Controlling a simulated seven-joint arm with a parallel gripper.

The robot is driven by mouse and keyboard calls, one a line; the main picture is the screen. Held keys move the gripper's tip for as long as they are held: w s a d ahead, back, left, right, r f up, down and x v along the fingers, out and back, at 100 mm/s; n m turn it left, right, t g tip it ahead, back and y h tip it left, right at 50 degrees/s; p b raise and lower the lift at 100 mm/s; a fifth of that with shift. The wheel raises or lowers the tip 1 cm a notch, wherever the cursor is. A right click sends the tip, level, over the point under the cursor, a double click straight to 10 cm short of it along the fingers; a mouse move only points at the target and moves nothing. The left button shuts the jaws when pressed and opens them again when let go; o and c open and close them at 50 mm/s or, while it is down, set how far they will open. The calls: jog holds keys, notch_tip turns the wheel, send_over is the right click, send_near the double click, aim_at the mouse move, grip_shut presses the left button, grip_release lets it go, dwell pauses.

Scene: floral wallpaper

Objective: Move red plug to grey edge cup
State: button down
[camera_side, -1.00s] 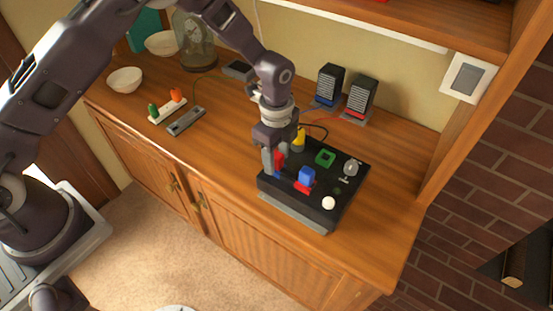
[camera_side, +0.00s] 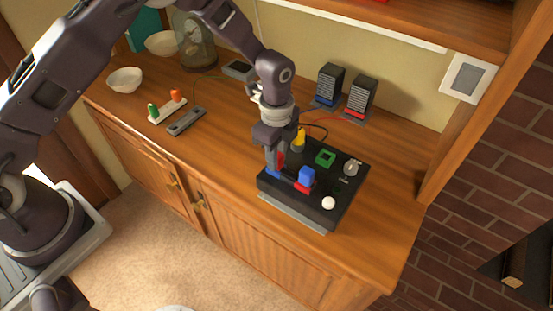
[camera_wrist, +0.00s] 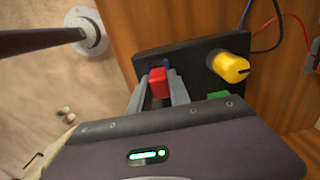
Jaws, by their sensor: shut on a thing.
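My gripper (camera_wrist: 160,85) is shut on the red plug (camera_wrist: 157,83), which sits between the two fingers in the wrist view. In the side view, my gripper (camera_side: 281,165) points down over the box's left end, with a bit of the red plug (camera_side: 281,159) beside the finger. I cannot tell whether the plug is inside the blue-edged cup or just above it. I cannot clearly pick out a grey-edged cup.
A white rack (camera_side: 167,107) and grey rack (camera_side: 186,121) lie left.

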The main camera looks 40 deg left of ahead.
jog(key=shift+r, duration=2)
dwell(0.7)
jog(key=r, duration=0.5)
jog(key=shift+a+r, duration=0.1)
jog(key=shift+a, duration=0.1)
jog(key=s+a, duration=0.2)
jog(key=a, duration=3.6)
notch_tip(320, 180, down, 6)
jog(key=shift+w, duration=0.25)
jog(key=shift+f, duration=0.25)
jog(key=shift+f, duration=3.05)
